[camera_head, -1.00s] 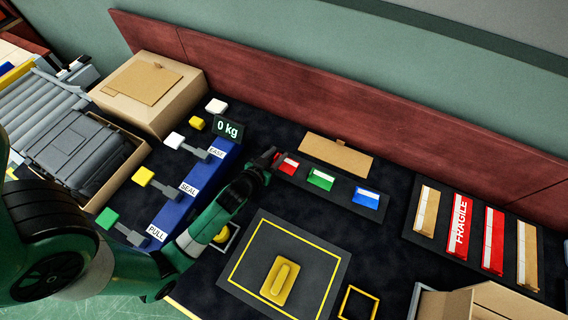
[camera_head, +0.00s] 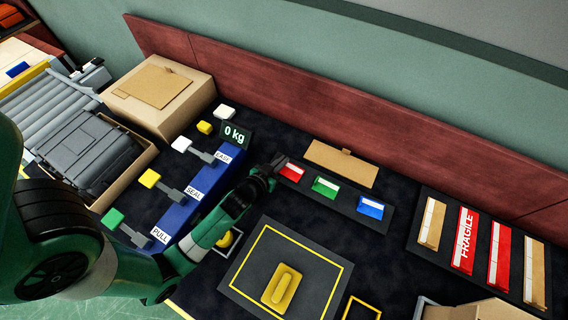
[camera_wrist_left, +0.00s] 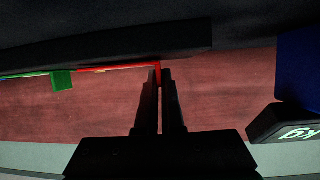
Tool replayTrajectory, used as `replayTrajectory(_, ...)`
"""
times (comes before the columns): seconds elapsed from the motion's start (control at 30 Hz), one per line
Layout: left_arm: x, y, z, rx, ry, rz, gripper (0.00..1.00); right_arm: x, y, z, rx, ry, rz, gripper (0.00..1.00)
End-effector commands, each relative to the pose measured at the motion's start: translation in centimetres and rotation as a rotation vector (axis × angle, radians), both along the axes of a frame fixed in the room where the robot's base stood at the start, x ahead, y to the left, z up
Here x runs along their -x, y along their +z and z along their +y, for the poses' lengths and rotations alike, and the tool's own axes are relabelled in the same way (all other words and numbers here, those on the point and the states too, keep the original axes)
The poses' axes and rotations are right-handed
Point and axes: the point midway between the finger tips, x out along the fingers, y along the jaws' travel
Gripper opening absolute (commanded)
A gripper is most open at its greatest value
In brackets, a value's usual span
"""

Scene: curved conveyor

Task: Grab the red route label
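The red route label (camera_head: 291,172) lies at the left end of a dark strip holder, beside the green label (camera_head: 325,186) and the blue label (camera_head: 370,207). My left gripper (camera_head: 276,163) is at the red label's left end. In the left wrist view, the fingers of my left gripper (camera_wrist_left: 161,72) are nearly together, with a thin red piece of the label (camera_wrist_left: 158,67) between their tips. The red label looks to be still at its place on the holder. My right gripper is in no view.
A blue block with levers (camera_head: 196,195) and a "0 kg" display (camera_head: 236,135) stand left of my forearm. A dark pad with a yellow-handled piece (camera_head: 282,287) lies in front. A cardboard box (camera_head: 160,95) stands at the back left. FRAGILE tape strips (camera_head: 464,240) lie at the right.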

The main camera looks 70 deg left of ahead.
Motion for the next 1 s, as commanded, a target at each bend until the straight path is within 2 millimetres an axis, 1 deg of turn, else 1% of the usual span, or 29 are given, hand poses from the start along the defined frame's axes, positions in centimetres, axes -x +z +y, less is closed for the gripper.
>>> replayTrajectory(0.13, 0.0, 2.1, 0.0, -0.002, 0.000, -0.002, 0.00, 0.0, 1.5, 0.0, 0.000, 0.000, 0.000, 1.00)
replayTrajectory(0.2, 0.0, 3.6, 0.0, -0.001, 0.000, -0.002, 0.00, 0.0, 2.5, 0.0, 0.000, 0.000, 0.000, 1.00)
replayTrajectory(0.27, 1.0, 4.7, -0.4, 0.000, 0.000, 0.000, 0.00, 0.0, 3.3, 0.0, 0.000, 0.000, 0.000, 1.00)
replayTrajectory(0.4, 3.9, 8.6, -1.7, 0.000, 0.000, 0.000, 0.00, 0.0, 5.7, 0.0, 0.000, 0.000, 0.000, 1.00)
replayTrajectory(0.47, 5.2, 10.0, -2.3, 0.001, 0.000, 0.002, 0.00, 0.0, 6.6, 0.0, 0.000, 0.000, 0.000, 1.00)
replayTrajectory(0.5, 6.5, 10.1, -2.8, 0.002, 0.001, 0.005, 0.00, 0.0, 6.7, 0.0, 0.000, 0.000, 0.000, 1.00)
replayTrajectory(0.6, 9.0, 11.2, -3.9, 0.002, 0.002, 0.005, 0.00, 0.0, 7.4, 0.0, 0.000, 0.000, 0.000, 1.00)
replayTrajectory(0.7, 10.9, 12.0, -4.7, 0.001, 0.001, 0.003, 0.00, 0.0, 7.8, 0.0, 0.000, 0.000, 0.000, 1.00)
replayTrajectory(0.8, 12.2, 12.4, -5.3, 0.001, 0.001, 0.002, 0.00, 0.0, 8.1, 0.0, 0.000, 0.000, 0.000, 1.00)
replayTrajectory(0.9, 12.7, 12.7, -5.5, 0.000, 0.001, 0.001, 0.00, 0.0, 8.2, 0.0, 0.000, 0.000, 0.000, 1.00)
replayTrajectory(1.0, 12.9, 12.7, -5.6, -0.001, 0.000, -0.001, 0.00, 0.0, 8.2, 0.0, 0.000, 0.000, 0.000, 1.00)
